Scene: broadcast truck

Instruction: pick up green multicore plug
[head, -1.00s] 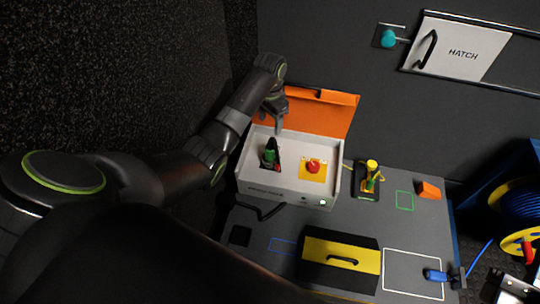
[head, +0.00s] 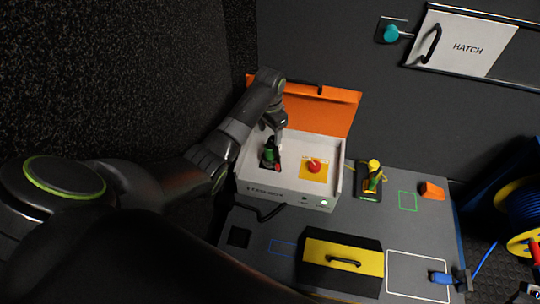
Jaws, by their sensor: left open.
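In the head view, a green-and-black upright piece (head: 269,154) stands in the left part of an open white box (head: 262,188). A second piece, yellow on top with some green below (head: 373,176), stands on a black base on the table right of the box. I cannot tell for certain which of the two is the green multicore plug. My left gripper (head: 279,138) is open and points down over the box, close above and beside the green-and-black piece. Whether it touches that piece is unclear. My right gripper is not in view.
The box has a raised orange lid (head: 325,107) and a red button (head: 314,166). The table (head: 345,214) also carries a yellow-and-black case (head: 343,258), an orange block (head: 431,191) and a blue plug (head: 440,277). Green and white outlined areas are mostly clear.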

